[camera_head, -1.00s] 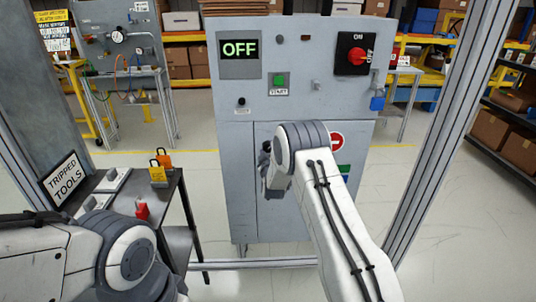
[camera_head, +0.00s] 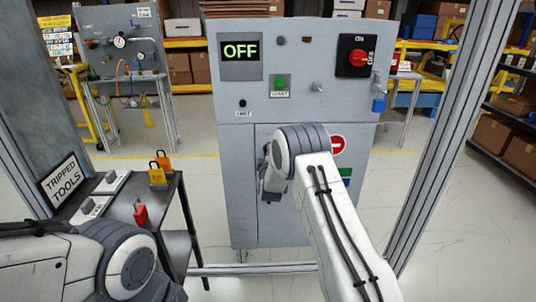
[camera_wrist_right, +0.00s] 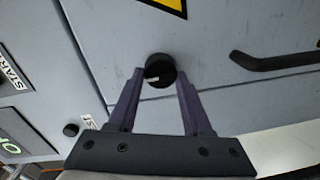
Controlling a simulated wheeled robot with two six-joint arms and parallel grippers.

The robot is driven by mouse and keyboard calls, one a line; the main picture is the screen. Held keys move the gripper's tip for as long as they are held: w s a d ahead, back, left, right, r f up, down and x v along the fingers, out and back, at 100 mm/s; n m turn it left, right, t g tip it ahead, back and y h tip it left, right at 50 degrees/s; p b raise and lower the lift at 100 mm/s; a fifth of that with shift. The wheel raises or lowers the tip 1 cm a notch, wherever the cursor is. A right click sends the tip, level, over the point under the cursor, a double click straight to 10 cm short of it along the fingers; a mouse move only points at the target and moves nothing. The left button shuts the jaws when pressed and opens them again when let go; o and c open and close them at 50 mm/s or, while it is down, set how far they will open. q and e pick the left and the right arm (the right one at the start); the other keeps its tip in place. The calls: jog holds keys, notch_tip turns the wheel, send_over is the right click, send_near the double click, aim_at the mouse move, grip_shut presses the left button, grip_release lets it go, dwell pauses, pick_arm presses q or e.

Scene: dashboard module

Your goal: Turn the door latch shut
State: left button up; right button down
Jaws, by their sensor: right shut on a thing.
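The door latch is a round black knob (camera_wrist_right: 158,70) with a small white mark, on the grey cabinet door in the right wrist view. Both purple-grey fingers of my right gripper (camera_wrist_right: 160,82) close on its sides. In the head view my right gripper (camera_head: 268,182) is at the upper left part of the cabinet door (camera_head: 240,190), and my own arm hides the latch and most of the gripper. My left arm shows at the lower left, but its gripper is out of view.
A black bar handle (camera_wrist_right: 275,62) lies to the right of the latch in the wrist view. A dark side table (camera_head: 115,208) with padlocks stands at left. Metal frame posts flank the cabinet.

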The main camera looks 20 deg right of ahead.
jog(key=shift+a, duration=0.1)
jog(key=shift+c, duration=1.7)
grip_release()
jog(key=v, duration=1)
jog(key=shift+s, duration=0.2)
jog(key=shift+a, duration=0.1)
